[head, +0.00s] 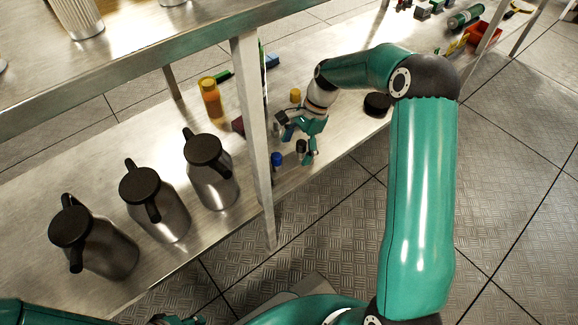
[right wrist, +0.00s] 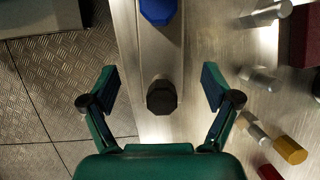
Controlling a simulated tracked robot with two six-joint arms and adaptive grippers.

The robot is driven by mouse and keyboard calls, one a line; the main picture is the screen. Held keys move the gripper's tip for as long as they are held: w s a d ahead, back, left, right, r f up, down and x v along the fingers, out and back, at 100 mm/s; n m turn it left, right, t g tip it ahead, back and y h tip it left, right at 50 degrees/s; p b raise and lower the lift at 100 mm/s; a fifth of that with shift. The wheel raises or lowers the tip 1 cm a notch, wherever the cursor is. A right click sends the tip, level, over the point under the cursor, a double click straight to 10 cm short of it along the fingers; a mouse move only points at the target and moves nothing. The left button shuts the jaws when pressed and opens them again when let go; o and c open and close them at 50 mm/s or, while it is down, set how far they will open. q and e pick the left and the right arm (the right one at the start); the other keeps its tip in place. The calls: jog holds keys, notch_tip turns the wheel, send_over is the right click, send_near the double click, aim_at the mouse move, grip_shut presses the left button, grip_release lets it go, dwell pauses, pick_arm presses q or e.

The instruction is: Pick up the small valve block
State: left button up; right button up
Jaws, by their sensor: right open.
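My right gripper (head: 303,143) is open over the lower shelf, near its front edge, beside the shelf post. In the right wrist view, its two fingers (right wrist: 160,82) stand wide apart, one on each side of a small dark many-sided piece (right wrist: 161,97), not touching it. This piece may be the small valve block, but I cannot tell for sure. In the head view a small dark piece (head: 301,147) shows at the fingers, partly hidden. At the bottom left, only a bit of my left gripper (head: 176,320) shows.
Three steel jugs (head: 210,172) with black lids stand left of the post (head: 254,140). An orange bottle (head: 210,98) and a yellow cylinder (head: 295,95) stand further back. A black disc (head: 377,104) lies to the right. The upper shelf (head: 150,60) overhangs the left side.

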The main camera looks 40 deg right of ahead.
jog(key=b+x, duration=0.2)
jog(key=x, duration=0.2)
jog(key=shift+w+a+f+b, duration=0.1)
jog(key=shift+a+f+b, duration=0.15)
jog(key=shift+b, duration=0.05)
grip_shut()
jog(key=shift+r, duration=0.15)
